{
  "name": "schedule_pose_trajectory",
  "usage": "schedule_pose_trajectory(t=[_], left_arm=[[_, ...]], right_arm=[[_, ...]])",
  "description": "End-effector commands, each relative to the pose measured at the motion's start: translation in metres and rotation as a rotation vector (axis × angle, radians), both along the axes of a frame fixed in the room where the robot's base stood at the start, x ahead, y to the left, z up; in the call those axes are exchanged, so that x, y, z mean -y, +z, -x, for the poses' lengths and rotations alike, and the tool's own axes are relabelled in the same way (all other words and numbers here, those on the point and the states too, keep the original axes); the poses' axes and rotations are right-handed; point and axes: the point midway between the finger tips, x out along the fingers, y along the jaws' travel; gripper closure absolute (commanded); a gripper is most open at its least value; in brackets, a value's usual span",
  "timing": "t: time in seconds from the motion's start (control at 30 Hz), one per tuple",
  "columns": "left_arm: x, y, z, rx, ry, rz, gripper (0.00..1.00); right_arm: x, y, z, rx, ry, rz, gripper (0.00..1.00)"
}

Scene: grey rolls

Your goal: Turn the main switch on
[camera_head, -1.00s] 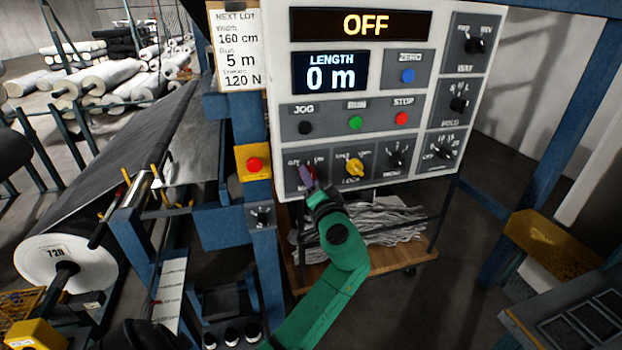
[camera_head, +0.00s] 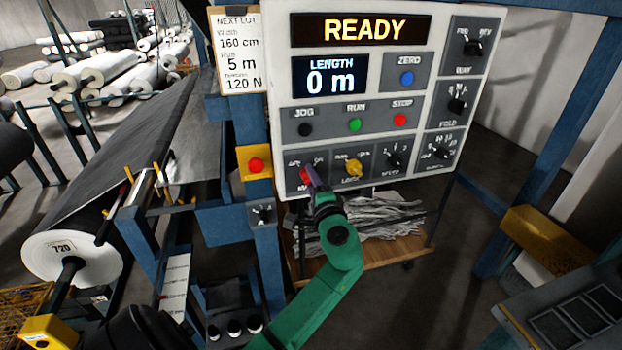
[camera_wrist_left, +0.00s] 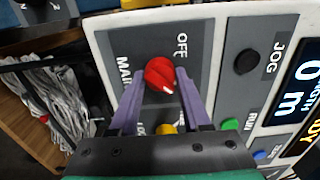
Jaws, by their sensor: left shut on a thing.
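The main switch is a red knob (camera_wrist_left: 160,74) on the grey plate of the control panel, with an OFF label above right of it in the left wrist view. Its white mark points down and right, away from OFF. My left gripper (camera_wrist_left: 158,82) has its purple fingers on either side of the knob and is shut on it. In the head view my left gripper (camera_head: 310,182) covers most of the switch, at the panel's lower left. The display (camera_head: 363,30) reads READY in yellow. My right gripper is not in view.
A yellow lock knob (camera_head: 353,168) sits just right of the switch, with jog, run (camera_head: 355,125) and stop buttons above. A red button on a yellow plate (camera_head: 256,164) is on the blue post to the left. A wooden cart (camera_head: 385,249) stands below the panel.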

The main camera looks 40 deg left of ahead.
Motion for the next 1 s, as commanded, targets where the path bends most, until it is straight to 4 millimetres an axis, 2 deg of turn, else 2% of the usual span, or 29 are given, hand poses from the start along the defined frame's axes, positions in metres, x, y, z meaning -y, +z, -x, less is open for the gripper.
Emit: schedule_pose_trajectory(t=[0.4,0.43,0.5,0.83,1.0], left_arm=[[0.000,0.000,0.000,-0.008,0.000,-0.007,1.00],[0.000,0.000,0.000,-0.008,0.000,-0.007,0.45],[0.000,0.000,0.000,-0.008,0.000,-0.007,0.22],[0.001,-0.001,0.001,-0.007,0.000,-0.005,0.22],[0.018,-0.005,0.012,-0.006,-0.002,-0.003,0.22]], right_arm=[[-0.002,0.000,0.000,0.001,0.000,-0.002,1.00],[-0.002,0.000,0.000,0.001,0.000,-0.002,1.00],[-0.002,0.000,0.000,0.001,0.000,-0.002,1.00],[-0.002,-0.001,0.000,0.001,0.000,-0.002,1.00],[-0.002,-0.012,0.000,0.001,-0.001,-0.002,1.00]])
